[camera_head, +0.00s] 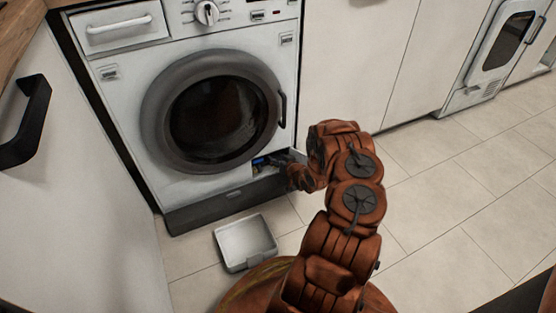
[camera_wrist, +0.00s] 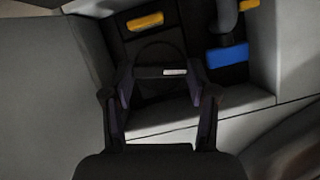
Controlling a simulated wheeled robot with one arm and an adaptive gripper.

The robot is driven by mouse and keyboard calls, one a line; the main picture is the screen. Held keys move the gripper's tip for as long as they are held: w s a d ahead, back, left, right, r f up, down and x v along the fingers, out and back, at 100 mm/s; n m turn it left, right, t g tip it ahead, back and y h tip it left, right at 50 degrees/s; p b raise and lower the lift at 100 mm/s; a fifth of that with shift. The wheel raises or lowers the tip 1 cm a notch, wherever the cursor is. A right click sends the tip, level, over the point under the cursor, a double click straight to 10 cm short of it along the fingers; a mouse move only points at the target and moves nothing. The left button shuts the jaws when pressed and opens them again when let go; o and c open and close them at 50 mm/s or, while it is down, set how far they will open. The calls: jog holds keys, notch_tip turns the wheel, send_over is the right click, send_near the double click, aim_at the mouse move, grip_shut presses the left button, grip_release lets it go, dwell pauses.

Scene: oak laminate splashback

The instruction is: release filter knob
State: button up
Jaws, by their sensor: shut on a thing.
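The filter knob (camera_wrist: 160,71) is a dark round cap with a raised bar and a small white mark, set in the recess low on the washing machine. My gripper (camera_wrist: 158,86) has its two fingers on either side of the knob's bar in the wrist view and is shut on it. In the head view my gripper (camera_head: 284,161) reaches into the open filter compartment at the machine's lower right. The knob is hidden there. The washing machine (camera_head: 122,69) is white with its round door closed.
Inside the recess are a yellow tab (camera_wrist: 145,21), a dark hose (camera_wrist: 228,18) and a blue part (camera_wrist: 227,57) right of the knob. A white tray (camera_head: 246,265) lies on the floor before the dark plinth (camera_head: 205,207). Tiled floor (camera_head: 455,215) is clear at right.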

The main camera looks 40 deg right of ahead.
jog(key=shift+a+n+g+h, duration=0.1)
jog(key=shift+n+g+h, duration=0.2)
jog(key=shift+n+h, duration=0.5)
jog(key=o, duration=1.2)
jog(key=shift+c, duration=0.2)
jog(key=v, duration=1.2)
